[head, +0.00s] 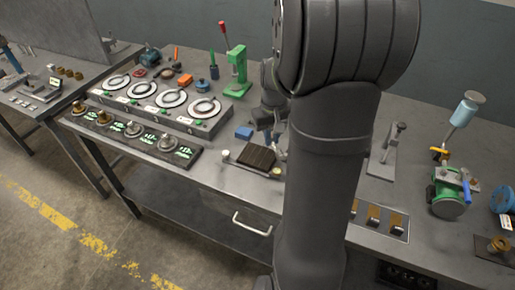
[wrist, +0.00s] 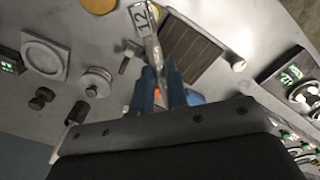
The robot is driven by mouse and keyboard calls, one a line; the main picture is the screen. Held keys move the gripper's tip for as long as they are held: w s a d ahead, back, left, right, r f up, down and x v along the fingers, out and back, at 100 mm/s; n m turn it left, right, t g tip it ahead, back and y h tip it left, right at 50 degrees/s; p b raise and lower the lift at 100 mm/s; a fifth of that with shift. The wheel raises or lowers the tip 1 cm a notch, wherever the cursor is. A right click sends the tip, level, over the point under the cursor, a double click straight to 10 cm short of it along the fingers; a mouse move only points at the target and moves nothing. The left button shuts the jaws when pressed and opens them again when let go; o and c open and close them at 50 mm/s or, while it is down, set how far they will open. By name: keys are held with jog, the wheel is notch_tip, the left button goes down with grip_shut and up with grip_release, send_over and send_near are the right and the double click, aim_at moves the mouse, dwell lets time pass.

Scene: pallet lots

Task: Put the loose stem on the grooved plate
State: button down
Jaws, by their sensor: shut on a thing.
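In the wrist view, my gripper (wrist: 161,82) has its two blue fingers shut on a slim silver stem (wrist: 152,50). The stem reaches out past the fingertips and carries a white tag marked 12. The dark grooved plate (wrist: 197,47) lies beside the stem on its right in that view. In the head view the grooved plate (head: 254,158) is brown and lies near the bench's front edge. My gripper (head: 272,133) is just behind the plate there, partly hidden by my arm. Whether the stem touches the plate cannot be told.
A white knob (wrist: 238,64) and a gold disc (wrist: 98,4) stand near the plate. A panel of round dials (head: 172,98) and a black strip with several metal fittings (head: 132,130) are to the left. A green press (head: 238,72) stands behind.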

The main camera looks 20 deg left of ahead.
send_over(258, 155)
notch_tip(258, 155, down, 3)
jog(key=shift+a+r, duration=0.1)
jog(key=shift+r, duration=0.05)
jog(key=shift+f, duration=2)
jog(key=shift+f, duration=0.1)
jog(key=c, duration=1.4)
grip_release()
jog(key=shift+c, duration=0.2)
notch_tip(258, 155, up, 12)
